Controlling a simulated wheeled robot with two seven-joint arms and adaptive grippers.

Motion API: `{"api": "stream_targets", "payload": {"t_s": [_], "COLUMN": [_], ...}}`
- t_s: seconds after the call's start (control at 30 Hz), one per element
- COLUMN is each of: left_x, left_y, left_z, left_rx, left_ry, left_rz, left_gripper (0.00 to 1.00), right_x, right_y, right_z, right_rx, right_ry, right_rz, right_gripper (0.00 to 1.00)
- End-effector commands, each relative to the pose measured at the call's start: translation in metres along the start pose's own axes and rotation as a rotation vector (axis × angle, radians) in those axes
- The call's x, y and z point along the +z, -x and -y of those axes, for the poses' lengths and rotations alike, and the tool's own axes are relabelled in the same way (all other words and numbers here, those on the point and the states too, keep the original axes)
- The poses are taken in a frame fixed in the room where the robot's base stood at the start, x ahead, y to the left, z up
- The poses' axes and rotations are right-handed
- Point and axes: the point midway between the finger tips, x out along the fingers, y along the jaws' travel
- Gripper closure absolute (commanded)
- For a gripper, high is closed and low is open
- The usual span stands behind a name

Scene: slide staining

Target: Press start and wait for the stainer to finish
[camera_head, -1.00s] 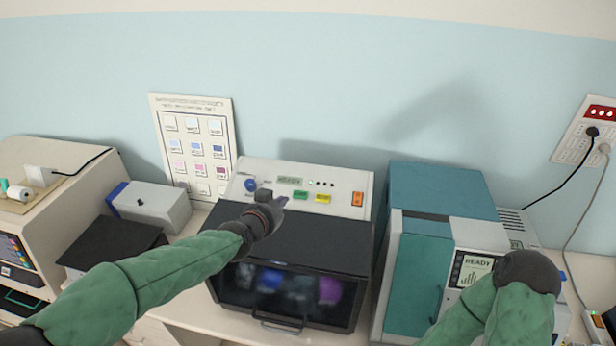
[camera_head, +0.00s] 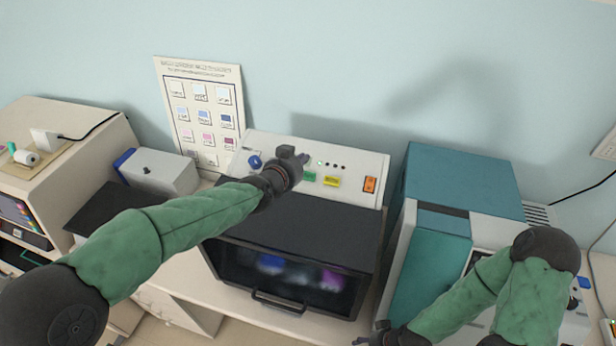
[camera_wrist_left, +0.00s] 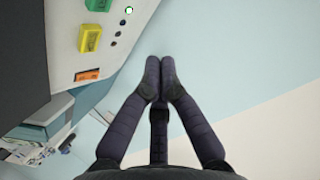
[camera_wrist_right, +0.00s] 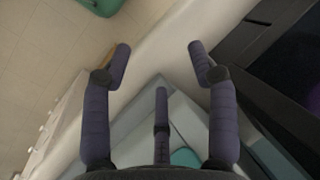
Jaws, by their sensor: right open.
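The stainer (camera_head: 330,235) stands in the middle of the bench, with a dark front and a window showing blurred blue and purple shapes. Its sloped panel carries a green button (camera_head: 309,177), a yellow button (camera_head: 332,181), an orange switch (camera_head: 370,184) and a blue knob (camera_head: 255,162). One small indicator light (camera_head: 320,162) glows green. My left gripper (camera_head: 302,156) is over the panel, left of the green button, hiding the display. Its fingers are together and empty in the left wrist view (camera_wrist_left: 158,72). My right gripper (camera_head: 378,332) is open and empty, low by the stainer's right front (camera_wrist_right: 160,58).
A teal machine (camera_head: 462,185) stands right of the stainer, partly behind my right arm. A grey box (camera_head: 160,173) and a dark flat-topped item (camera_head: 105,212) lie to the left. A colour chart (camera_head: 203,110) leans on the wall behind.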

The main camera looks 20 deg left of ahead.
Motion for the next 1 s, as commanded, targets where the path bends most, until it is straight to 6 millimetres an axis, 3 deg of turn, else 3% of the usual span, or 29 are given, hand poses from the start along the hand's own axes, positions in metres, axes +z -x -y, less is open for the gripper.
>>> {"api": "stream_targets", "payload": {"t_s": [0.1, 0.5, 1.0], "left_x": [0.013, 0.043, 0.051], "left_y": [-0.011, -0.043, -0.054], "left_z": [-0.006, -0.018, -0.021], "left_rx": [0.0, 0.0, 0.0], "left_ry": [0.0, 0.0, 0.0], "left_rz": [0.0, 0.001, 0.0], "left_gripper": [1.0, 1.0, 1.0], "right_x": [0.0, -0.002, -0.002], "right_y": [-0.017, -0.056, -0.067], "right_z": [-0.006, -0.02, -0.024], "right_rx": [0.0, 0.0, 0.0], "right_ry": [0.0, 0.0, 0.0], "right_rz": [0.001, 0.001, 0.0], "right_gripper": [0.41, 0.41, 0.41]}}
